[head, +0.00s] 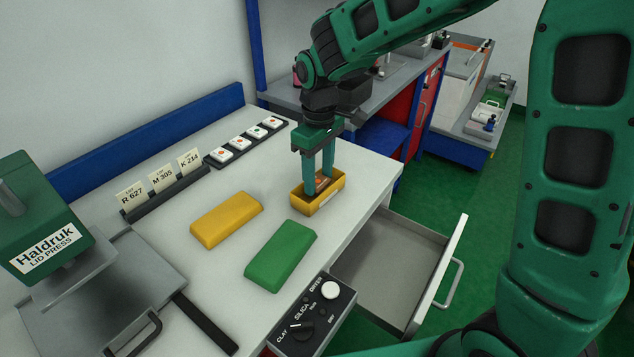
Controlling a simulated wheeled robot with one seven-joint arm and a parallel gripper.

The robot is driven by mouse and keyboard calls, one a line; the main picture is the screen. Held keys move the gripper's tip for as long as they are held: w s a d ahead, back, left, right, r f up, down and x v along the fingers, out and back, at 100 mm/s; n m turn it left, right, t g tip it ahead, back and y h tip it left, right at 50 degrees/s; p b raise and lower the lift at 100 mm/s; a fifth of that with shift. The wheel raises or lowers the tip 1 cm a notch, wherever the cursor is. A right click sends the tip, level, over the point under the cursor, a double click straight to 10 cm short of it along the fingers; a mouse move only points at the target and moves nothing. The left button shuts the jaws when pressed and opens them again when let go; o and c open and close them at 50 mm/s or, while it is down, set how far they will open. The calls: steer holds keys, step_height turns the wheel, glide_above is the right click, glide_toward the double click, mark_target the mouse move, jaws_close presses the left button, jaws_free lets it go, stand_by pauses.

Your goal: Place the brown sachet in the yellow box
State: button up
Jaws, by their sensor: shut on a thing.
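The yellow box (326,203) is open and stands near the right edge of the white table. My gripper (318,183) points down with its fingertips at or inside the box opening. It is shut on the brown sachet (323,182), of which only a small brown-orange part shows between the fingers and the box walls. The rest of the sachet is hidden, and I cannot tell whether it touches the box floor.
A yellow block or lid (226,219) and a green one (281,256) lie on the table (180,235). A lid press (45,235) stands at left, a dial panel (312,315) at the front. Label cards (161,180) and a button strip (246,143) line the back. An open drawer (400,268) juts out at right.

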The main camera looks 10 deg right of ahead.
mark_target(319, 181)
steer(key=shift+f, duration=1.2)
steer(key=shift+f, duration=0.1)
steer(key=o, duration=1)
steer(key=shift+o, duration=0.2)
step_height(319, 181, up, 12)
